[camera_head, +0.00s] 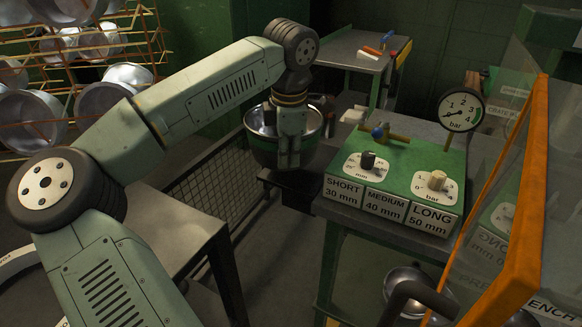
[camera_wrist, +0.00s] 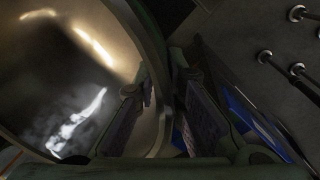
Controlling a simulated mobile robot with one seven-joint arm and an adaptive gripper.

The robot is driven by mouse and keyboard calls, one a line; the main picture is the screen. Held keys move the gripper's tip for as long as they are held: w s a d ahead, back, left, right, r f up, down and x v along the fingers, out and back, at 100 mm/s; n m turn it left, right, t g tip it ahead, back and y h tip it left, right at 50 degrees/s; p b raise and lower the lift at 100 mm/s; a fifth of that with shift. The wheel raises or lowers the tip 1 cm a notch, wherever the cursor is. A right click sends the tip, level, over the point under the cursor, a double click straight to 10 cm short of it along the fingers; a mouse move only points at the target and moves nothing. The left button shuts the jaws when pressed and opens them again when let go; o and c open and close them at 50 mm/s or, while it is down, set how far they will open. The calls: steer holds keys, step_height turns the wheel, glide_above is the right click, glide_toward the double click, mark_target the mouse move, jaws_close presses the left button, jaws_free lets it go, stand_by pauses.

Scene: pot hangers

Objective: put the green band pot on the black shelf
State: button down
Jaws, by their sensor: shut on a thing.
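The green band pot (camera_head: 265,148) is a metal bowl-shaped pot with a dark green outside. It hangs in the air in my gripper (camera_head: 288,160), near the middle of the head view. My gripper is shut on the pot's wall at its near right side. In the wrist view the shiny inside of the pot (camera_wrist: 60,85) fills the left, with its rim between the two fingers (camera_wrist: 165,110). The pot's underside is hidden. I cannot clearly make out a black shelf; a dark surface (camera_head: 290,180) shows just below the pot.
A green gauge panel (camera_head: 395,182) stands on a bench to the right of the pot. An orange-framed clear screen (camera_head: 505,210) is at the far right. A rack of pots (camera_head: 85,60) is at upper left, and a wire mesh (camera_head: 205,165) is left of the pot.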

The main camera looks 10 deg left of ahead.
steer(key=shift+f+p, duration=0.35)
steer(key=shift+f, duration=2.1)
steer(key=shift+f, duration=0.2)
steer(key=c, duration=1.7)
jaws_free()
steer(key=r, duration=0.4)
steer(key=s+r, duration=0.1)
steer(key=r, duration=0.3)
steer(key=r+b, duration=0.1)
steer(key=r, duration=0.3)
steer(key=shift+s+d+r, duration=0.1)
steer(key=shift+s+d, duration=0.2)
steer(key=shift+s, duration=0.1)
